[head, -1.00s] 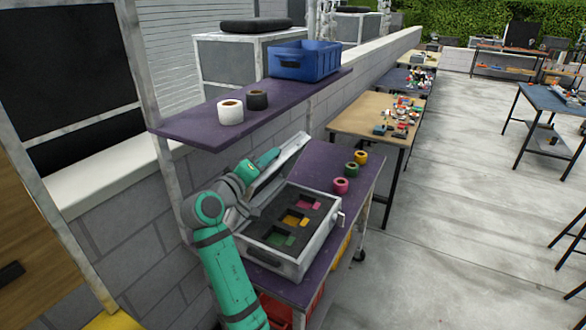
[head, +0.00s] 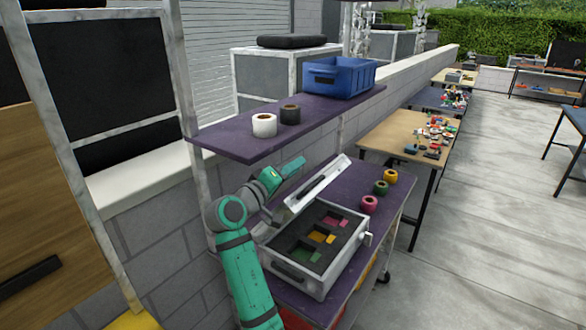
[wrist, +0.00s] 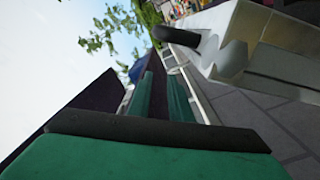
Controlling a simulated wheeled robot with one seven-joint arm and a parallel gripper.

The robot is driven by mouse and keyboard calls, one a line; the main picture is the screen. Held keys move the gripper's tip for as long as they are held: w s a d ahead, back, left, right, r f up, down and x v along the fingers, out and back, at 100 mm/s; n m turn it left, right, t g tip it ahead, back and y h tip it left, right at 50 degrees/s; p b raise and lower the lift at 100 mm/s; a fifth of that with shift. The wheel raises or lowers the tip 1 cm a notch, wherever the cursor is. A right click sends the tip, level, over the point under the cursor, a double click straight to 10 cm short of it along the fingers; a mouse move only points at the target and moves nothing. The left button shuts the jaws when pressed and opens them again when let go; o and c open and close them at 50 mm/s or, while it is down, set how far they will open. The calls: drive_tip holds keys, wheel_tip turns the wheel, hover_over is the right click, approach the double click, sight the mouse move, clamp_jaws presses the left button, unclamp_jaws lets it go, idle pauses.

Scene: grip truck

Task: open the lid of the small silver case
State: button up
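The small silver case (head: 327,278) stands on the purple top of a cart. Its lid (head: 322,187) is raised and tilted back, showing dark foam with pink, yellow and green pieces in cutouts. My green gripper (head: 296,165) is behind and left of the raised lid, near the lid's upper part, holding nothing visible. In the wrist view my gripper (wrist: 162,92) shows two green fingers with a gap between them. A pale silver part with a black handle-like piece (wrist: 178,36), probably the lid, is to their right. I cannot tell whether any finger touches it.
A purple shelf (head: 235,143) hangs above and behind the case, with white tape (head: 264,126), black tape (head: 290,115) and a blue bin (head: 340,78). Pink (head: 369,205), green (head: 381,187) and yellow (head: 390,176) rolls stand right of the case. Open floor lies right.

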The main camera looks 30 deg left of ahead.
drive_tip(key=shift+s, duration=0.1)
drive_tip(key=s+a, duration=0.1)
drive_tip(key=s, duration=0.9)
drive_tip(key=shift+s, duration=0.35)
drive_tip(key=shift+a, duration=0.15)
drive_tip(key=shift+w, duration=0.1)
